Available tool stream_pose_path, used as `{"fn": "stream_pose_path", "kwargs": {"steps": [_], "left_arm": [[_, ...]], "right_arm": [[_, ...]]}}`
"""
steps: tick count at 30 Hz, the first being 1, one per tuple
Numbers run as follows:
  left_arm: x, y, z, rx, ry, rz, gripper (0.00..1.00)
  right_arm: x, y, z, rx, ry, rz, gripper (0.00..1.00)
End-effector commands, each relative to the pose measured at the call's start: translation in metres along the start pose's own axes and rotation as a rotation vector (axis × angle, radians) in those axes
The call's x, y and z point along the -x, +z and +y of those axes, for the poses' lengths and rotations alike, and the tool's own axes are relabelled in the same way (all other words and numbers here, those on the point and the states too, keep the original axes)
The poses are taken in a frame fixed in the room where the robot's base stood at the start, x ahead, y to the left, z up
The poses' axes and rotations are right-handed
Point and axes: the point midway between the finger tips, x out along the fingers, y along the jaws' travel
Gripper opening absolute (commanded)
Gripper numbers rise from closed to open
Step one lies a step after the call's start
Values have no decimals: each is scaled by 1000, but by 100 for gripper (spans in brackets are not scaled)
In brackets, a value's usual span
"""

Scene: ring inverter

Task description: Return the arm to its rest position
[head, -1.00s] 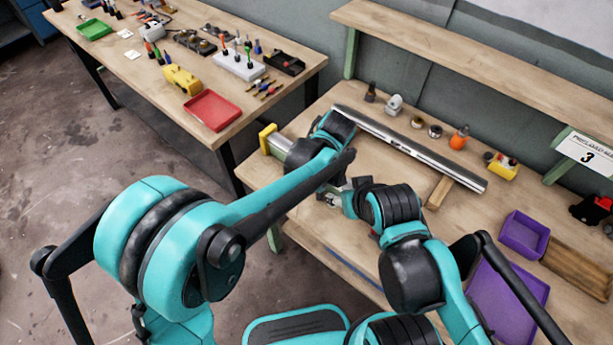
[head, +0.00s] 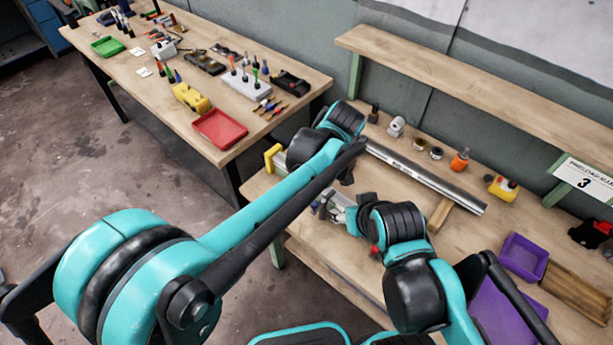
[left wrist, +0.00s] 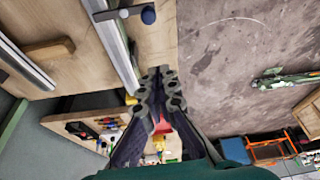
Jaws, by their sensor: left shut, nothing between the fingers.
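My left arm reaches from the lower left across the near bench (head: 330,255) in the head view, its wrist bent above the left end of a long metal bar. Its gripper is hidden there behind the arm. In the left wrist view the left gripper (left wrist: 160,78) has its dark fingers together, with nothing between them. It is beside the bench edge, with floor to the right. My right arm is bent over the front of the near bench. Its fingers cannot be made out beside a metal clamp (head: 343,207).
The metal bar (head: 425,177) lies along the back of the near bench, by small bottles and an orange container (head: 459,160). A purple bin (head: 523,256) is at right. A shelf (head: 470,85) runs above. A second bench with a red tray (head: 219,130) stands at left.

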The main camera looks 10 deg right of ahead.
Motion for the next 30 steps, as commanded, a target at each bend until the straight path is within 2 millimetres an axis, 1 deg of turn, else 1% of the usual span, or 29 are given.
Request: {"fn": "stream_pose_path", "kwargs": {"steps": [10,12,14,17,18,20,21,22,25,27,30], "left_arm": [[0,-1,-1,-2,1,-1,0],[0,-7,-7,-12,6,-5,0],[1,-16,-17,-33,19,-13,0],[3,-39,-49,-97,57,-28,0],[4,-50,-65,-132,78,-32,0],[4,-64,-91,-187,115,-34,0],[4,-71,-109,-223,140,-31,0],[3,-76,-122,-250,158,-27,0],[0,-87,-165,-339,219,1,0],[-5,-90,-194,-400,257,32,0],[-13,-90,-232,-480,301,91,0]], "right_arm": [[0,0,0,0,0,0,55],[-1,1,0,0,0,0,55],[-2,1,0,0,0,0,55],[-5,4,0,0,0,0,55],[-7,5,0,0,0,0,55],[-9,6,0,0,0,0,55],[-10,7,0,0,0,0,55],[-11,8,0,0,0,0,55],[-15,11,0,0,0,0,55],[-17,12,0,0,0,0,55],[-21,15,0,0,0,0,55]]}}
